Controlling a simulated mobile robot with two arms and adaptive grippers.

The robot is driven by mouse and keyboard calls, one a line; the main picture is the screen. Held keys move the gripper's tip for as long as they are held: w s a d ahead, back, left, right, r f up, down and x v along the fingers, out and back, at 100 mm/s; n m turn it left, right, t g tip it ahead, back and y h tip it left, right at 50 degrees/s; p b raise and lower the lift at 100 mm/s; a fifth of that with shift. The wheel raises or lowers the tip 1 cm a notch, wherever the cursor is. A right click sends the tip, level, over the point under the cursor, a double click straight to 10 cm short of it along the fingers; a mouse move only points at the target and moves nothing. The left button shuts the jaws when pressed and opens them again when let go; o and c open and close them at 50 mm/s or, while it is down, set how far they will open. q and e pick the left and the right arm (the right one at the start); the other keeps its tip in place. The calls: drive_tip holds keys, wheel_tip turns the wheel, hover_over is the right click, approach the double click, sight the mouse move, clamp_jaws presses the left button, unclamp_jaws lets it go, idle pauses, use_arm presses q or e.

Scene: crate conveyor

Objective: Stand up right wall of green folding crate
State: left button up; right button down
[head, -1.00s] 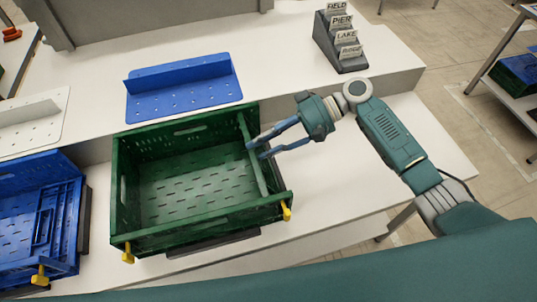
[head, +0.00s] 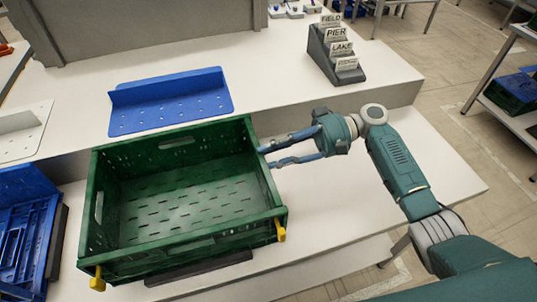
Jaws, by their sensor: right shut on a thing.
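The green folding crate (head: 185,243) stands on the white bench, its other walls up. Its right wall (head: 275,188) stands about upright along the right side, its top edge close to level with the front and back walls. My right gripper (head: 266,157) reaches in from the right and is shut on this wall near the middle of its top edge. Whether the wall has latched at its corners cannot be told. My left gripper is not in view.
A blue folding crate (head: 48,225) is at the left. A blue perforated plate (head: 170,102) lies behind the green crate. A dark card holder (head: 335,58) stands at the back right. Yellow clips (head: 281,230) sit at the green crate's front corners. The bench right of it is clear.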

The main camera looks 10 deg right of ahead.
drive_tip(key=shift+d+f, duration=0.15)
drive_tip(key=shift+f, duration=0.2)
drive_tip(key=c, duration=1.7)
unclamp_jaws()
drive_tip(key=shift+o, duration=0.2)
drive_tip(key=w+d+r, duration=0.1)
drive_tip(key=d, duration=1.1)
drive_tip(key=shift+w+r, duration=0.3)
